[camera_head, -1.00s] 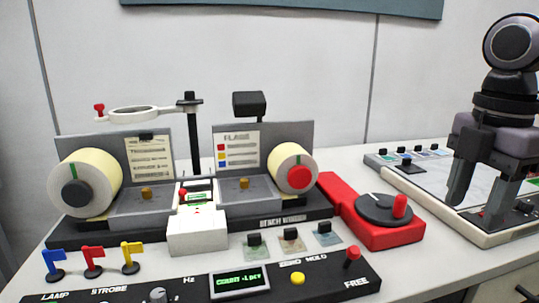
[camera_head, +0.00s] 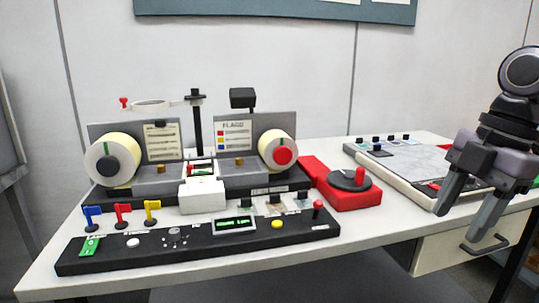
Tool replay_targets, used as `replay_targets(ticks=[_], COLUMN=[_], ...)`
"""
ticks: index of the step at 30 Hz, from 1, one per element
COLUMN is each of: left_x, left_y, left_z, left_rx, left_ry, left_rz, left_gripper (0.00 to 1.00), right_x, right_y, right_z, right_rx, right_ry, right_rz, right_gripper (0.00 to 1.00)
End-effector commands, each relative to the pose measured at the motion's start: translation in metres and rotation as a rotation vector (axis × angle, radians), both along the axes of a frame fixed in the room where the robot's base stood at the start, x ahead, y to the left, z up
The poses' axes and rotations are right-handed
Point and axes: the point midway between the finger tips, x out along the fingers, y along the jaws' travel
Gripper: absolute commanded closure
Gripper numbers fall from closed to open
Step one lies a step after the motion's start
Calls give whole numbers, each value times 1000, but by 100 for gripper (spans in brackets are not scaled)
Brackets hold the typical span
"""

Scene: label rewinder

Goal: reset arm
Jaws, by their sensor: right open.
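My right gripper (camera_head: 464,222) is at the right of the head view. Its two dark fingers point down and to the left, apart from each other, with nothing seen between them. It hangs in front of the right end of the table, by the front edge of the flat board (camera_head: 400,185). My left gripper is not in view. The label rewinder (camera_head: 200,180) stands at the middle left of the table, with a cream roll (camera_head: 112,162) at its left and a cream roll with a red hub (camera_head: 276,150) at its right.
A black control panel (camera_head: 200,240) lies along the front, with blue, red and yellow flags (camera_head: 122,212) behind its left part. A red crank unit (camera_head: 345,190) stands right of the rewinder. A drawer (camera_head: 450,252) is under the table's right end. Bare tabletop (camera_head: 365,228) lies right of the panel.

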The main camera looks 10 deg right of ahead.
Motion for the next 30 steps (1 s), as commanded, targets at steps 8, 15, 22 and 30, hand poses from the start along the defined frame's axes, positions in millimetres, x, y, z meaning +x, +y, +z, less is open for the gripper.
replay_targets(ticks=[8,15,22,30], left_x=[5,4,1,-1], left_y=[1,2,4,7], left_z=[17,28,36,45], left_rx=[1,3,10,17], left_ry=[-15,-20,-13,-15], left_rz=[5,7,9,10], left_gripper=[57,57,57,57], right_x=[19,33,40,33], right_y=[-2,-6,-14,-20], right_z=[-38,-74,-113,-172], right_rx=[397,694,884,975], right_ry=[-143,-334,-519,-682], right_rz=[27,-55,-230,-524], right_gripper=[49,49,49,49])
